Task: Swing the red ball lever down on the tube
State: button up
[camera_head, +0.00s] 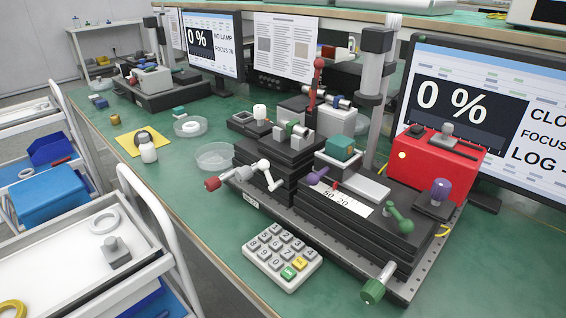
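The red ball lever (318,66) stands upright near the middle of the bench setup in the head view. Its red ball is at the top and its thin red arm runs down to a small mount among the stages. A short dark and metallic tube (338,101) lies roughly level just to the right of the lever's lower part. The lever is raised and does not lie across the tube. The exact hinge and clamp seat are too small to tell. My gripper is not in view.
Black stacked stages (280,152) carry the setup on a metal base plate (405,292). A tall grey post (373,100) and a red box (437,162) stand to the right. A keypad (282,257) lies in front. White carts (100,240) are at left. Green bench (215,195) shows between.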

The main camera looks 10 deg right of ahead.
aim_at(320, 64)
jog(key=i+j+z, duration=0.25)
jog(key=j+z, duration=0.25)
jog(key=i+j+z, duration=0.25)
jog(key=k+j, duration=0.05)
jog(key=k, duration=0.05)
